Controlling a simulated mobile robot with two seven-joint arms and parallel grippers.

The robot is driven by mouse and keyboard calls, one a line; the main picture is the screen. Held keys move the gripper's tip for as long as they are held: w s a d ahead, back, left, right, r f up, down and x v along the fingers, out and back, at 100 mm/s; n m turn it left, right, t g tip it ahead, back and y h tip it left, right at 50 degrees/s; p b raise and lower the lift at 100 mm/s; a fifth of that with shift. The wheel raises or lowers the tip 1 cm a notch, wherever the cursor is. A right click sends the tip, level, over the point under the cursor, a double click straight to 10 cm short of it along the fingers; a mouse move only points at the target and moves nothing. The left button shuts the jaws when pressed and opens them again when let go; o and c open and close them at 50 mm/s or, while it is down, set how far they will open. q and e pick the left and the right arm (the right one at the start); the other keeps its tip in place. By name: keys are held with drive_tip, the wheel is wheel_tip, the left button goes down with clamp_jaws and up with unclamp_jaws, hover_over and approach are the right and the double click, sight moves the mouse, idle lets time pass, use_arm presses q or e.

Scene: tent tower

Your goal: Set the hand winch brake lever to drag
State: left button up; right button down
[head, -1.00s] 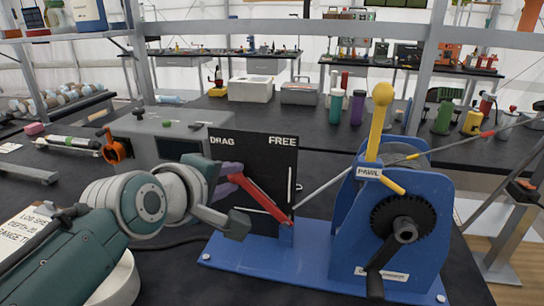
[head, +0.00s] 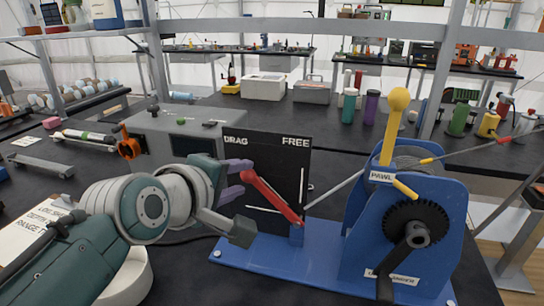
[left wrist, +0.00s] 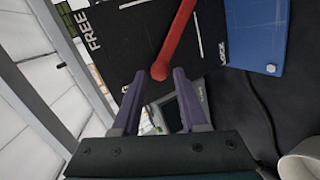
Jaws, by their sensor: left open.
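The hand winch (head: 415,200) is blue, on a blue base plate (head: 320,268). A black panel (head: 280,150) behind the lever reads DRAG at left and FREE at right. The red brake lever (head: 272,197) rises from a low pivot and leans left, toward the DRAG side, above a low white line on the panel. My left gripper (head: 246,177) is open at the lever's free end. In the left wrist view, the red lever's rounded tip (left wrist: 159,71) lies between the fingertips, with a gap visible on the right. My right gripper is not in view.
A yellow-knobbed pawl lever (head: 393,125) and a black crank (head: 400,255) stand on the winch at right. A grey box (head: 185,140) with an orange part (head: 129,146) is behind my left arm. Bottles and cases stand on the far bench.

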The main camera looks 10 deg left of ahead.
use_arm(q)
drive_tip(key=p+v, duration=0.1)
drive_tip(key=v, duration=0.7)
drive_tip(key=s+a+f+m+g+y+p, duration=0.15)
drive_tip(key=s+m+g, duration=0.85)
drive_tip(key=s+m, duration=1.1)
drive_tip(key=s+r+n+p, duration=0.3)
drive_tip(key=r+n+p, duration=0.1)
drive_tip(key=r+p, duration=3)
drive_tip(key=shift+a+n+t+p, duration=0.15)
drive_tip(key=shift+n+t+p, duration=0.15)
drive_tip(key=shift+p, duration=0.45)
